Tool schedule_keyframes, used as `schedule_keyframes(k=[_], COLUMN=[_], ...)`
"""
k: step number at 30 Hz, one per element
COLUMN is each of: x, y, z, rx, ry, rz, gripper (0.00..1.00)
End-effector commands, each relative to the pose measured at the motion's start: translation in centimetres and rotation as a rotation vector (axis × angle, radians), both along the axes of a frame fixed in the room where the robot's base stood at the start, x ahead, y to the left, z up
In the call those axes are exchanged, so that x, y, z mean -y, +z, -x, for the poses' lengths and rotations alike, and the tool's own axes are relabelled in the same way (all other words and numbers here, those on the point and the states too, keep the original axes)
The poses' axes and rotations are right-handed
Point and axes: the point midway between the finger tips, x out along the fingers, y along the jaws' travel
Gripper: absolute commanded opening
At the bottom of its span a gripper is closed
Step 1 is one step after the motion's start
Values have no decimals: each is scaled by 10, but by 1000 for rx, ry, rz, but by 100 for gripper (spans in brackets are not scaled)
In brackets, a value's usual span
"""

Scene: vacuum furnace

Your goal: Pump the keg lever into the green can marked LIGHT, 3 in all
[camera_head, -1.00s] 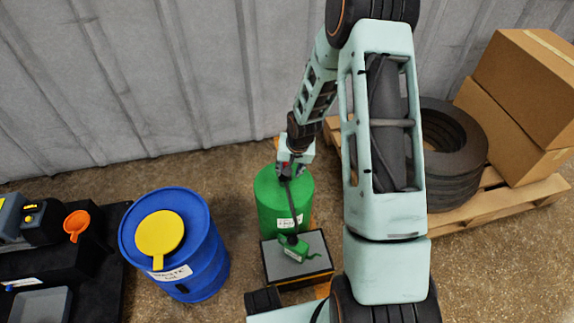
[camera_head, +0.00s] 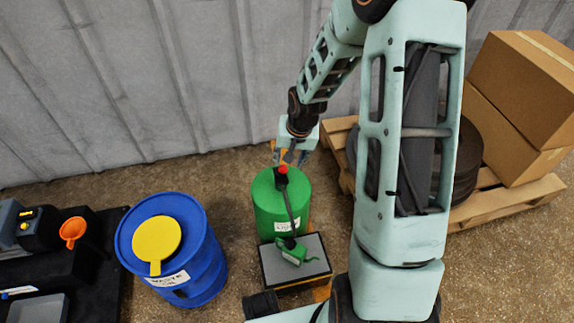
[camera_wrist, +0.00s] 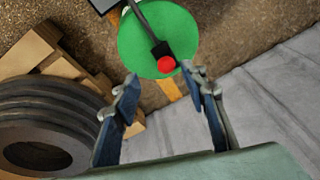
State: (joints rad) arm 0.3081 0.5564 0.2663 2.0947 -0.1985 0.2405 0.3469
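The green keg (camera_head: 268,205) stands on the floor in front of the wall, with a pale label too small to read. Its dark lever (camera_head: 291,206) slants across the keg's top and has a red knob (camera_head: 282,169). My gripper (camera_head: 288,158) is open, just behind and right of the knob. In the wrist view, the knob (camera_wrist: 167,65) shows near the open fingertips (camera_wrist: 163,78), with nothing gripped.
A blue waste drum (camera_head: 195,262) with a yellow lid (camera_head: 158,238) stands left of the keg. A black bench (camera_head: 85,278) with an orange funnel (camera_head: 74,229) is farther left. A wooden pallet (camera_head: 495,205) holds tyres and cartons at right. The corrugated wall (camera_head: 150,80) is behind.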

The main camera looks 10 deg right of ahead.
Motion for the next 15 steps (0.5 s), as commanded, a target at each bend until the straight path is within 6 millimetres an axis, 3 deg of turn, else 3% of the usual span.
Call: schedule_keyframes(k=[6, 15], x=[2, 2], y=[21, 26], z=[6, 8], rx=[1, -2], ry=[-1, 0], rz=[0, 0], gripper=[40, 40])
